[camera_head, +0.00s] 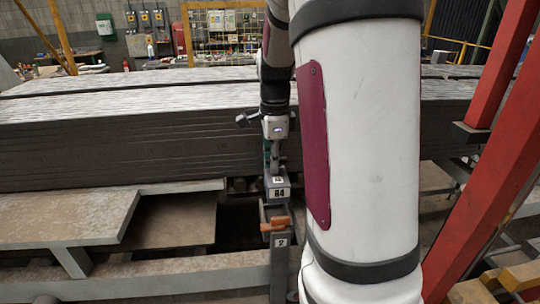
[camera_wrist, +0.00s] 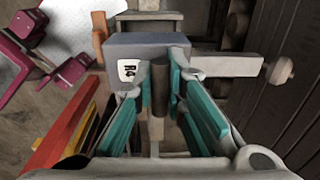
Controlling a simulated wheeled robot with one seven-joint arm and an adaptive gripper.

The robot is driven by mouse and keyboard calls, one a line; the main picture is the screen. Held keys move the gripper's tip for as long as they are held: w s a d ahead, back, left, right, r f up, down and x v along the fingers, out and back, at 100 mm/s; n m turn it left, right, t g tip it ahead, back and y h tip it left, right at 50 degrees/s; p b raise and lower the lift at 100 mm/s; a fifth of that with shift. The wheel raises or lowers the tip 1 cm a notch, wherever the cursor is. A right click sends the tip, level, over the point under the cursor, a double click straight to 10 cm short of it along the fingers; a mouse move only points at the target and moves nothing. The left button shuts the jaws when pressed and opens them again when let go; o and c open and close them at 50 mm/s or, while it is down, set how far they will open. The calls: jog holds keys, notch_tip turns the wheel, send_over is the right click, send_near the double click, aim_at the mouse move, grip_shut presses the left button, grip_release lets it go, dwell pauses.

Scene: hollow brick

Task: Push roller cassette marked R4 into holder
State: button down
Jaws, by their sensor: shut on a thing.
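The roller cassette (camera_head: 279,194) is a grey block marked R4. In the head view it sits directly below my gripper (camera_head: 273,168). In the wrist view the cassette (camera_wrist: 125,50) lies across the upper middle with its R4 label at the left. The teal-padded fingers of my gripper (camera_wrist: 161,78) are shut on the cassette's dark upright handle (camera_wrist: 160,95). A grey holder (camera_head: 279,262) with a label 2 and an orange lever (camera_head: 275,224) stands just in front of and below the cassette. The cassette hides where the two meet, so I cannot tell how far it is seated.
A long grey stack of planks (camera_head: 120,140) fills the space behind. A pale metal frame (camera_head: 100,215) stands at the left. Red posts (camera_head: 490,160) slant up at the right. In the wrist view a crossbar with a round knob (camera_wrist: 280,70) is close to the right finger.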

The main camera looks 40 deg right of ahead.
aim_at(273, 177)
jog(key=shift+w+f+b, duration=0.15)
jog(key=shift+f+b, duration=0.95)
jog(key=shift+f, duration=1.55)
jog(key=shift+f, duration=0.4)
jog(key=shift+f+b, duration=0.9)
jog(key=shift+f, duration=1.4)
dwell(0.4)
jog(key=c, duration=1.6)
grip_release()
jog(key=shift+o, duration=0.2)
jog(key=shift+a, duration=0.1)
jog(key=shift+r, duration=0.1)
jog(key=r, duration=1.1)
jog(key=shift+s+a+r, duration=0.1)
jog(key=shift+s+r, duration=0.15)
jog(key=shift+r, duration=0.15)
